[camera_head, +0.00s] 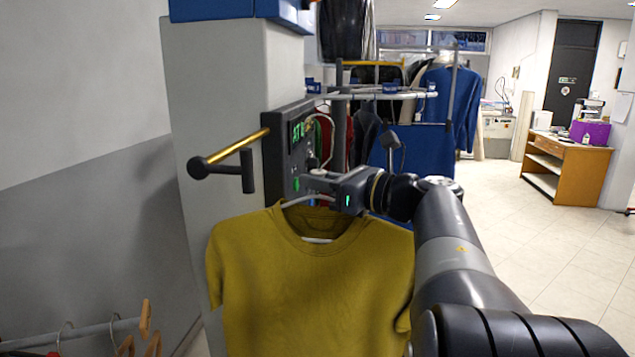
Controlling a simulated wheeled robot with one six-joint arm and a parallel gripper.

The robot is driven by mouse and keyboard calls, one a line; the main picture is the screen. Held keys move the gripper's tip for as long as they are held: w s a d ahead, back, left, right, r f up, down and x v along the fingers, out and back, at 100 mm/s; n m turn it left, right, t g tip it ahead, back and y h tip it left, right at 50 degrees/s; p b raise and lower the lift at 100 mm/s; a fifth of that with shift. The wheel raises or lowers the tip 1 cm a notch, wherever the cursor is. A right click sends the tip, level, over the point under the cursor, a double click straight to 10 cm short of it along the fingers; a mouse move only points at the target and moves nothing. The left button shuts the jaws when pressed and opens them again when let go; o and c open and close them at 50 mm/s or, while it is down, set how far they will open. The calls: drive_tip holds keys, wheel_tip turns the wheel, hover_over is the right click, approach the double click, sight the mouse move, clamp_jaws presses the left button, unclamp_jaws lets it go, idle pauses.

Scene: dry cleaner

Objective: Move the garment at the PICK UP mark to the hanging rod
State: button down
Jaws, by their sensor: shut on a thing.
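The garment is a mustard-yellow sweater (313,285) on a pale hanger (318,240). My gripper (312,180) is shut on the hanger near its neck, just above the collar. The sweater hangs upright below it. Its lower edge is out of frame, and my arm covers part of its right side. A short brass rod (238,145) with a dark knob end sticks out left from a dark panel (283,160) on a grey pillar. It is left of and above my gripper and looks bare. Green lettering shows on the panel, but I cannot read a PICK UP mark.
A grey rail (85,333) with wooden hangers is at the lower left. Behind the gripper stands a rack (385,94) of dark, red and blue clothes. A wooden counter (567,167) stands at the far right. The tiled floor (535,240) is clear at right.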

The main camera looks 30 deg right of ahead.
drive_tip(key=shift+w+a+p, duration=0.3)
drive_tip(key=shift+w+a, duration=0.25)
drive_tip(key=shift+a, duration=0.25)
drive_tip(key=shift+w+a+p, duration=0.25)
drive_tip(key=shift+w+a, duration=0.3)
drive_tip(key=shift+a, duration=0.25)
drive_tip(key=shift+w+a+p, duration=0.3)
drive_tip(key=shift+w+a, duration=0.25)
drive_tip(key=shift+a, duration=0.25)
drive_tip(key=shift+w+a, duration=0.1)
drive_tip(key=shift+w+a+b, duration=0.2)
drive_tip(key=shift+b, duration=0.15)
drive_tip(key=shift+a, duration=0.1)
drive_tip(key=shift+w+a+b, duration=0.15)
drive_tip(key=shift+w+a, duration=0.75)
drive_tip(key=shift+a, duration=0.35)
drive_tip(key=shift+w+a+b, duration=0.15)
drive_tip(key=shift+w+a, duration=0.75)
drive_tip(key=shift+a, duration=0.3)
drive_tip(key=shift+f, duration=0.15)
drive_tip(key=shift+f+b, duration=1.45)
drive_tip(key=shift+b, duration=0.35)
